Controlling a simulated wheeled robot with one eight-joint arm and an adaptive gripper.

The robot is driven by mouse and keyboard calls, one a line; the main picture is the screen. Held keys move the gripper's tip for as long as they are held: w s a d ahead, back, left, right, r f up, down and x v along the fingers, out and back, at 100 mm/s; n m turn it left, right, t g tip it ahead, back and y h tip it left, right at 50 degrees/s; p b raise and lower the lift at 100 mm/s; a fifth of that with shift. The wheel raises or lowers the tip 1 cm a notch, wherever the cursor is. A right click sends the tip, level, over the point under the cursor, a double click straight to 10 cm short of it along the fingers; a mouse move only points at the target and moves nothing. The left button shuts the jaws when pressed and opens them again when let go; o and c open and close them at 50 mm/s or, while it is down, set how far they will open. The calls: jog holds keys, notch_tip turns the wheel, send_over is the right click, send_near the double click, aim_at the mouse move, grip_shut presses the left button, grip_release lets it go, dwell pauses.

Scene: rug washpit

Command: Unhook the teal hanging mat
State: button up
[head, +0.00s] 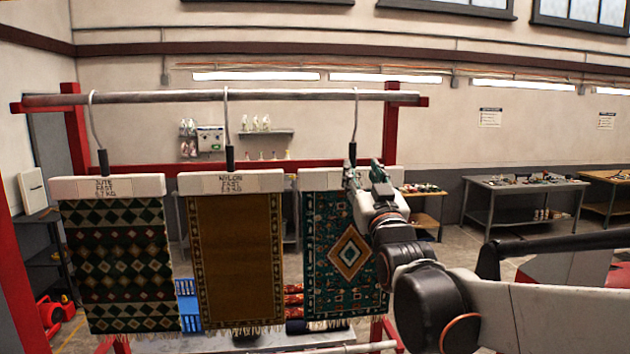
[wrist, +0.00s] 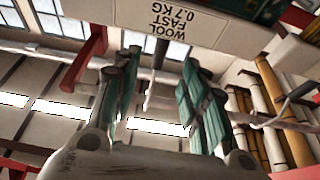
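The teal mat (head: 325,245), with an orange and cream diamond, hangs at the right of the rack. Its white clamp bar (head: 315,180) hangs from a pale hook (head: 355,110) over the top rail. My gripper (head: 364,168) is at the right part of that bar, close to the hook's black stem; whether they touch I cannot tell. In the wrist view the gripper (wrist: 163,85) has its teal-padded fingers spread apart. The clamp bar (wrist: 215,28), labelled WOOL FAST 0.7 KG, lies just past the fingertips. My arm hides the mat's right edge.
A dark green patterned mat (head: 120,265) and a brown mat (head: 238,255) hang to the left on the same rail (head: 200,98). Red rack posts (head: 390,130) stand at each side. Tables (head: 520,185) stand at the back right. Rolled rugs (wrist: 285,115) show in the wrist view.

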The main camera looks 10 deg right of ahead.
aim_at(354, 138)
jog(key=shift+x, duration=4.4)
grip_shut()
jog(key=shift+r, duration=0.1)
jog(key=shift+r+p, duration=1.55)
jog(key=shift+r, duration=0.6)
